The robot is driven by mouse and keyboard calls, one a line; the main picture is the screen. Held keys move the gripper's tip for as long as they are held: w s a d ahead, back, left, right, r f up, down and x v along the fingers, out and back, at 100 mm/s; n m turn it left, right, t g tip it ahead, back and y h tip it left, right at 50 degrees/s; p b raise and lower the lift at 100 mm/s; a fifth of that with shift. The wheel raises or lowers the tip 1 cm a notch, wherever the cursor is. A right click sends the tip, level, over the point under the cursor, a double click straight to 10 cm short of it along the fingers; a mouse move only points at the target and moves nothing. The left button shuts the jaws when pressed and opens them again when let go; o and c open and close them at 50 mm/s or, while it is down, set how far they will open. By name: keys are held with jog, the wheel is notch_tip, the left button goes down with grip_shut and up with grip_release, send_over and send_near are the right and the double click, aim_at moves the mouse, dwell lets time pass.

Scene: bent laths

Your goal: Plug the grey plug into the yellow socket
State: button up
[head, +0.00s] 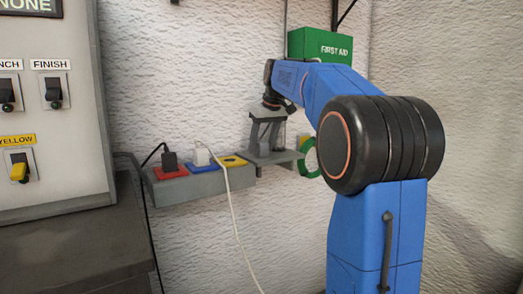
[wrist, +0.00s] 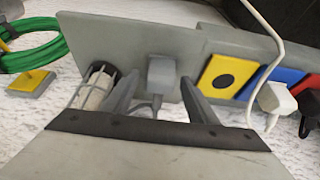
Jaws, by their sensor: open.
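The grey plug (wrist: 162,72) stands on a grey shelf (wrist: 225,45), with its grey cord looping below it in the wrist view. My gripper (wrist: 158,84) is open, with one finger on each side of the plug in that view. In the head view my gripper (head: 266,138) points down over the shelf (head: 278,158); whether the fingers touch the plug cannot be told. The yellow socket (head: 233,161) is empty, at the right end of a grey strip; its dark round hole shows in the wrist view (wrist: 212,67).
A black plug (head: 169,161) sits in the red socket and a white plug (head: 201,156) in the blue one. The white cord (head: 231,207) hangs past the yellow socket's edge. A caged lamp (wrist: 97,88) stands beside the grey plug. A green coil (head: 309,158) hangs at right.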

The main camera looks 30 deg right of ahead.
aim_at(261, 142)
jog(key=shift+w+f, duration=0.2)
jog(key=shift+f, duration=0.4)
jog(key=c, duration=1.1)
jog(key=shift+r, duration=0.1)
notch_tip(261, 142, up, 10)
jog(key=shift+f, duration=0.1)
jog(key=a+f, duration=0.1)
jog(key=a, duration=0.3)
jog(key=a+f, duration=0.1)
jog(key=a, duration=0.3)
jog(key=w+a+f, duration=0.1)
jog(key=a, duration=0.3)
